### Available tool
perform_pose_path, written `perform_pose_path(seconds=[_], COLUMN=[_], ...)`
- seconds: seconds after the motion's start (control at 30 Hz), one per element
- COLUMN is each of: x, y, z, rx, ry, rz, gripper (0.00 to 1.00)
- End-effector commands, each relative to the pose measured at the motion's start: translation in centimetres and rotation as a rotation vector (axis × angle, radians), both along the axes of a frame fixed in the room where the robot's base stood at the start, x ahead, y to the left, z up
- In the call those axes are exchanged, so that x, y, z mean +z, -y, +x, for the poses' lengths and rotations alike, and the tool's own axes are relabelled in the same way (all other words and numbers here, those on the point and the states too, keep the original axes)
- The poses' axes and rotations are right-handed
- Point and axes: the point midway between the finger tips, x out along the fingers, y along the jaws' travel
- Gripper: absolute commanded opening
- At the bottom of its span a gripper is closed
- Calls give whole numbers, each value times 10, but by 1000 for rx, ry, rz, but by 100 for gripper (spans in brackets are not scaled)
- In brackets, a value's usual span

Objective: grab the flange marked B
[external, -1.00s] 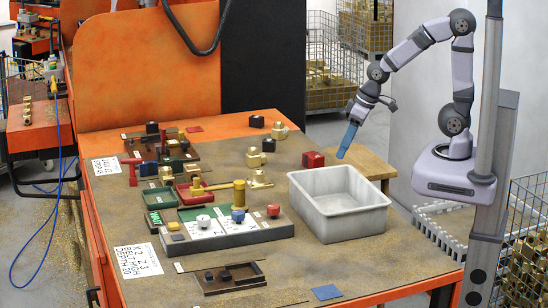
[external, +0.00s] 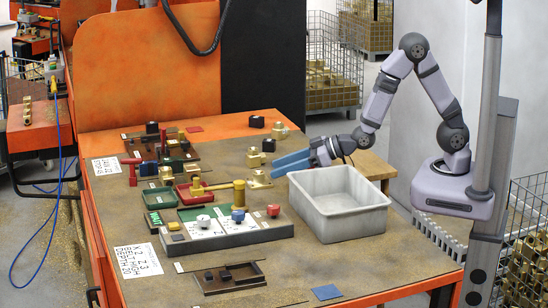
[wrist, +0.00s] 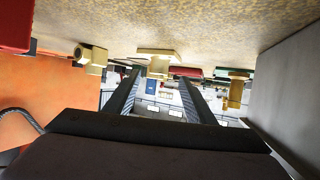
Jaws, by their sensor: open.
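Several brass fittings stand on the bench; no letter B is legible on any of them. A brass flange (external: 258,180) with a flat base lies left of my gripper in the external view. In the wrist view, a brass flange (wrist: 158,65) shows ahead, between the lines of my fingers. Another brass fitting (external: 255,158) stands farther back, and a brass piece (wrist: 92,57) shows at left in the wrist view. My gripper (external: 274,168) has blue fingers, is open and empty, and points left, low over the bench. Its fingers also show in the wrist view (wrist: 158,85).
A grey-white bin (external: 340,222) stands right beside my gripper; its wall (wrist: 288,90) fills the wrist view's right side. A red block (wrist: 15,25) is close at the upper left there.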

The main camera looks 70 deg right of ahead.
Motion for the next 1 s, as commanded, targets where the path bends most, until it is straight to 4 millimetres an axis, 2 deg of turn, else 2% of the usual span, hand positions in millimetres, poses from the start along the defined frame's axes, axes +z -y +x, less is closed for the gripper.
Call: perform_pose_path(seconds=[0.67, 1.0], x=[-9, -17], y=[-7, -17], z=[21, 50], rx=[-1, -1], ry=[0, -3], rz=[1, -1], gripper=[50, 50])
